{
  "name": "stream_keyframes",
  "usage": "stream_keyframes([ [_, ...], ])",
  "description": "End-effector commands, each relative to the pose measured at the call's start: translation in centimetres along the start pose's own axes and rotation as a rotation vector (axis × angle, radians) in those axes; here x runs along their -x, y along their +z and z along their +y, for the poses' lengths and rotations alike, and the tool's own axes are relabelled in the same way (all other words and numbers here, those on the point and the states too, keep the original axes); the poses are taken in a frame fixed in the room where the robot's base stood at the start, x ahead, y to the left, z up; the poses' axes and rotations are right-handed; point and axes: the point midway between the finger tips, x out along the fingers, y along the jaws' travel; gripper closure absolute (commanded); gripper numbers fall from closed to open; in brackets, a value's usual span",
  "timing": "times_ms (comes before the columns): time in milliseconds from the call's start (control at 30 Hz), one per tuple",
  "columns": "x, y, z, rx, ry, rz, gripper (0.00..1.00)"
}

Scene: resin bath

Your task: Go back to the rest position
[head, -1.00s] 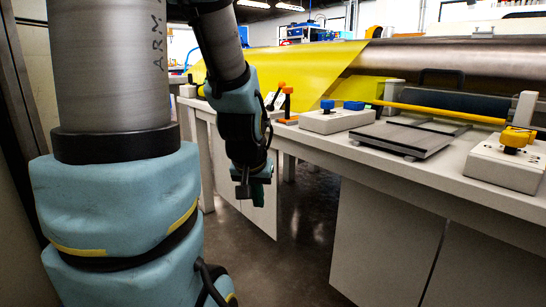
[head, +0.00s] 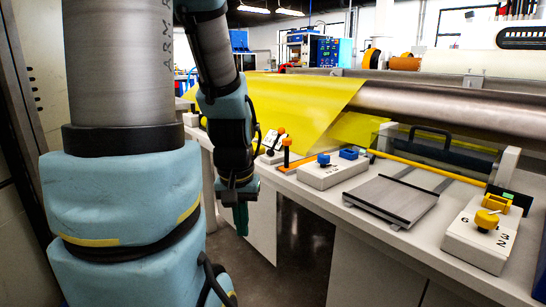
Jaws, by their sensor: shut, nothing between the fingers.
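My gripper (head: 240,215) hangs pointing down in the head view, left of the middle, in front of the white bench's (head: 345,205) left part. Its fingers are together and I see nothing held. My arm bends down from the top of the picture, and its large near link fills the left side. The gripper appears apart from the bench and its controls.
The bench carries a white box with a blue knob (head: 331,174), a grey flat plate (head: 391,199), a box with a yellow knob (head: 483,231) and an orange-topped lever (head: 286,151). A yellow sheet (head: 285,105) runs to a metal roller (head: 450,107). Dark floor (head: 300,245) shows below.

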Motion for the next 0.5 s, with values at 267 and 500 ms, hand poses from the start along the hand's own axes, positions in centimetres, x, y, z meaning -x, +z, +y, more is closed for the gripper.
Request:
stream_keyframes([
  [267,10.3,-1.4,0.0,0.0,0.0,0.0,1.0],
  [500,17.4,-2.4,0.1,0.0,0.0,0.0,1.0],
])
